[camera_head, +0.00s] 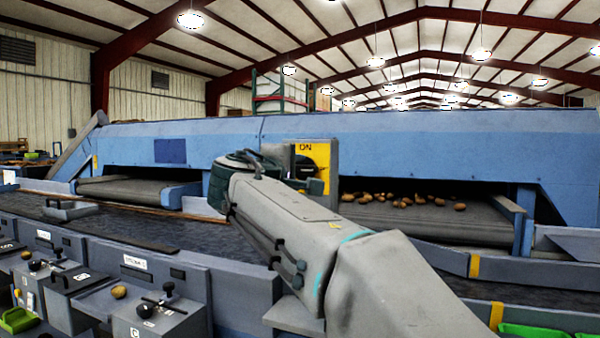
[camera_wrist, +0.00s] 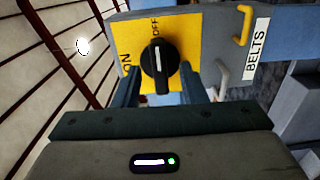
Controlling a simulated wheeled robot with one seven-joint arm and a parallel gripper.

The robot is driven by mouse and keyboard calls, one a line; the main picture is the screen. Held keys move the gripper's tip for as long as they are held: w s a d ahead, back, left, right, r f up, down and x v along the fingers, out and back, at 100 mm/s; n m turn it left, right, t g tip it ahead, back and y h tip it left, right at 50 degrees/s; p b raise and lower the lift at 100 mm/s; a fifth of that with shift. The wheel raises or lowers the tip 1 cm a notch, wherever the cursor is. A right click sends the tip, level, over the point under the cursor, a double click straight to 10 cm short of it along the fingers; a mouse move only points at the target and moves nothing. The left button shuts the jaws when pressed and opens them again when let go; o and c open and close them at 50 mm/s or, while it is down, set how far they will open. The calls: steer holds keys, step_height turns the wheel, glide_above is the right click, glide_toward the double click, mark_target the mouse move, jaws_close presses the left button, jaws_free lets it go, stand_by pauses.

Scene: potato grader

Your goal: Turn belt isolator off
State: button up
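The belt isolator is a grey box with a yellow plate (camera_head: 318,158); ON shows at its top in the head view. In the wrist view the plate (camera_wrist: 185,35) appears turned, with ON at the left and OFF at the top. Its black rotary knob (camera_wrist: 159,68) has a white line that lies upright, its upper end toward OFF. My gripper (camera_wrist: 161,80) has its two fingers apart, one on each side of the knob's lower part. I cannot tell whether they touch it. In the head view my arm hides the knob and most of the gripper.
A white BELTS label (camera_wrist: 256,48) and a yellow handle (camera_wrist: 243,25) are beside the plate. Behind my arm is the blue grader housing (camera_head: 400,145), with potatoes (camera_head: 405,200) on a dark belt. A grey control console (camera_head: 180,270) with small levers runs along the front left.

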steer(key=v, duration=1.2)
steer(key=s+d+f+m+g+p, duration=0.2)
steer(key=d+f+g+p, duration=0.25)
steer(key=d+p, duration=0.35)
steer(key=s+d+f+m+g+p, duration=0.1)
steer(key=d+f+m+g+p, duration=0.35)
steer(key=d, duration=0.45)
steer(key=s+d+f+m+g+y+p, duration=0.2)
steer(key=s+f+p, duration=0.3)
steer(key=s, duration=0.3)
steer(key=s+d+f+m+g+y+p, duration=0.3)
steer(key=s+d+f+m+y+p, duration=0.1)
steer(key=s, duration=0.4)
steer(key=f+m+p, duration=0.1)
steer(key=p, duration=0.1)
steer(key=shift+s+p, duration=0.15)
steer(key=shift+p, duration=0.15)
